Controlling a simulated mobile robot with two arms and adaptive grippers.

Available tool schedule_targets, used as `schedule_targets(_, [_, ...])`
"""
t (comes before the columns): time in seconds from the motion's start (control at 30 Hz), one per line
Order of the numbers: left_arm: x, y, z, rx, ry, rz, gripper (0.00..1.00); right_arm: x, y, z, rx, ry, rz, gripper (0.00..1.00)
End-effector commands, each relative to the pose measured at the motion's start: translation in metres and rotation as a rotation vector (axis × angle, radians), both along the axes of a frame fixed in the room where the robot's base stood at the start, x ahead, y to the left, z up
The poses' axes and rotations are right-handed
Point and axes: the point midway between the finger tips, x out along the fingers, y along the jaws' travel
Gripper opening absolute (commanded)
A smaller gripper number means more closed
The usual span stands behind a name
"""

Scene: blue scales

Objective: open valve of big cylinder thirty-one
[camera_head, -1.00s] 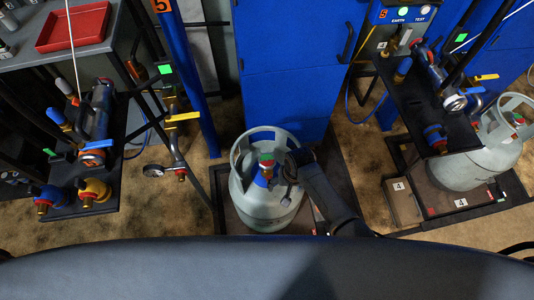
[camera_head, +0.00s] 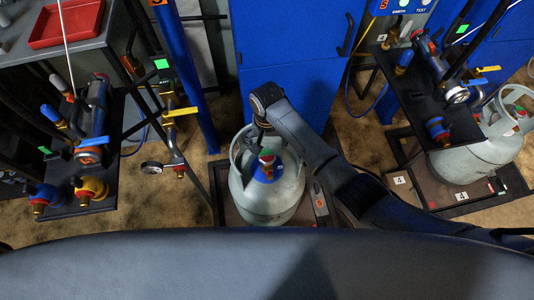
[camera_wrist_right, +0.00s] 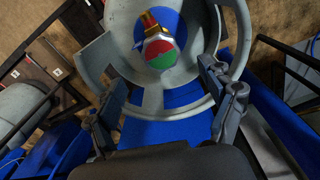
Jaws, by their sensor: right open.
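A grey-green gas cylinder (camera_head: 268,207) stands upright on a dark platform in the middle of the head view. Its valve has a red and green knob (camera_head: 266,157) inside the open collar ring; no number thirty-one can be read on the cylinder. My right gripper (camera_head: 261,134) is above the far side of the collar, just behind the valve. In the right wrist view its two fingers are spread apart, with the red and green knob (camera_wrist_right: 160,54) beyond them and nothing held. Contact with the collar cannot be told. My left gripper is not in view.
A second grey cylinder (camera_head: 470,160) stands at the right on a platform marked 4. Valve racks stand on both sides, left (camera_head: 75,180) and right (camera_head: 425,95). A blue cabinet (camera_head: 285,80) stands close behind the middle cylinder. A red tray (camera_head: 66,24) is at the far left.

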Motion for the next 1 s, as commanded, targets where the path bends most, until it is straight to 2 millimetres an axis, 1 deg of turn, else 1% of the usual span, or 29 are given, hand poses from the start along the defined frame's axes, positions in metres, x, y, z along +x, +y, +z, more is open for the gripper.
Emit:
schedule_targets(0.03, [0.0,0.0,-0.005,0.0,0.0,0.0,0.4,-0.001,0.0,-0.014,-0.001,0.002,0.0,0.82])
schedule_targets(0.1, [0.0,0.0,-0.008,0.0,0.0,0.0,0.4,-0.001,0.0,-0.028,-0.001,0.003,0.0,0.82])
schedule_targets(0.2, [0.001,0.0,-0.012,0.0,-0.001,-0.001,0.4,-0.001,0.0,-0.044,-0.001,0.002,0.001,0.82])
schedule_targets(0.3, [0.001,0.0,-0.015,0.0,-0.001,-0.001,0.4,0.0,0.0,-0.057,0.0,0.0,0.001,0.82])
schedule_targets(0.4, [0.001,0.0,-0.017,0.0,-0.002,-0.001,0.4,0.0,0.0,-0.064,0.0,0.0,0.001,0.82])
schedule_targets(0.5, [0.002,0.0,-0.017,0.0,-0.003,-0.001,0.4,0.0,0.0,-0.067,0.001,-0.002,0.001,0.82])
schedule_targets(0.77, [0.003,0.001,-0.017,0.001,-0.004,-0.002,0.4,0.0,0.0,-0.067,0.001,-0.001,0.001,0.82])
schedule_targets(0.8, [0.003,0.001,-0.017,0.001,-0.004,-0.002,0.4,0.0,0.0,-0.067,0.001,-0.001,0.001,0.74])
schedule_targets(0.97, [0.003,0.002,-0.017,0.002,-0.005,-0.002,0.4,0.0,0.0,-0.067,0.001,-0.001,0.001,0.41])
schedule_targets(1.0, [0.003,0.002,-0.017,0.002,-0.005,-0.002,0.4,0.0,0.0,-0.067,0.001,-0.001,0.001,0.33])
